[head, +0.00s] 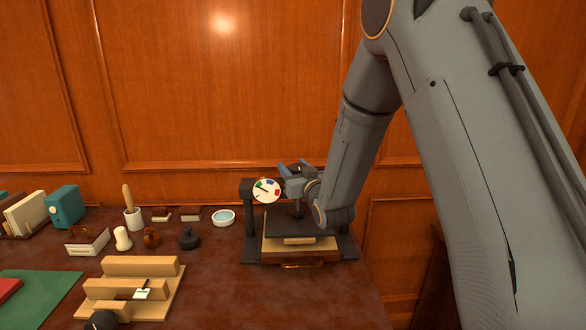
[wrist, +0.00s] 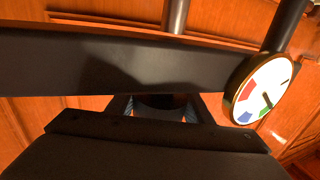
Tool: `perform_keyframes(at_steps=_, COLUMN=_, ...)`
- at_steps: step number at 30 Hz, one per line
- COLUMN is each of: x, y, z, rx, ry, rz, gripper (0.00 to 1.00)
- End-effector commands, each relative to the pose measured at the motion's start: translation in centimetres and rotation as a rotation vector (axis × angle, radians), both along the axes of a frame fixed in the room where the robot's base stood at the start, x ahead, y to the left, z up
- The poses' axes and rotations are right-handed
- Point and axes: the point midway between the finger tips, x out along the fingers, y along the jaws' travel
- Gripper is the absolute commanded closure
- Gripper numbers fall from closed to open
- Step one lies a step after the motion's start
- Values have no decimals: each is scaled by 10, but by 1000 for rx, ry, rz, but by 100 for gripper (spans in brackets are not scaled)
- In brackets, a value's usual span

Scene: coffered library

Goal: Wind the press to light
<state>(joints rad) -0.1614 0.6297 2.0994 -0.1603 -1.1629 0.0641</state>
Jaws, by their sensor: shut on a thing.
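The press (head: 250,222) stands at the right end of the table, with a dark frame, a flat dark plate and pale boards or a book between. A round white dial (head: 266,191) with coloured sectors and a dark pointer is fixed to its crossbar; it also shows in the wrist view (wrist: 262,90), where the pointer tip lies near the green sector. My gripper (head: 291,170) is at the top of the press, right of the dial. In the wrist view my gripper (wrist: 160,108) is shut around a dark round part, the press handle, mostly hidden behind the crossbar (wrist: 130,65).
A blue-white dish (head: 223,218), a dark knobbed stamp (head: 188,238) and other small desk items stand left of the press. A wooden stepped rack (head: 135,285) and a green mat (head: 40,295) lie nearer. A panelled wall (head: 230,90) rises close behind.

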Motion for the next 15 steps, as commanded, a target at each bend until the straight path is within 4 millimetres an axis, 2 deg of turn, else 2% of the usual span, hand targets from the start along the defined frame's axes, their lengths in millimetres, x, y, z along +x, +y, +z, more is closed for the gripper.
perform_keyframes(at_steps=15, x=2, y=-6, z=0, rx=1, ry=-2, rz=-172, gripper=76)
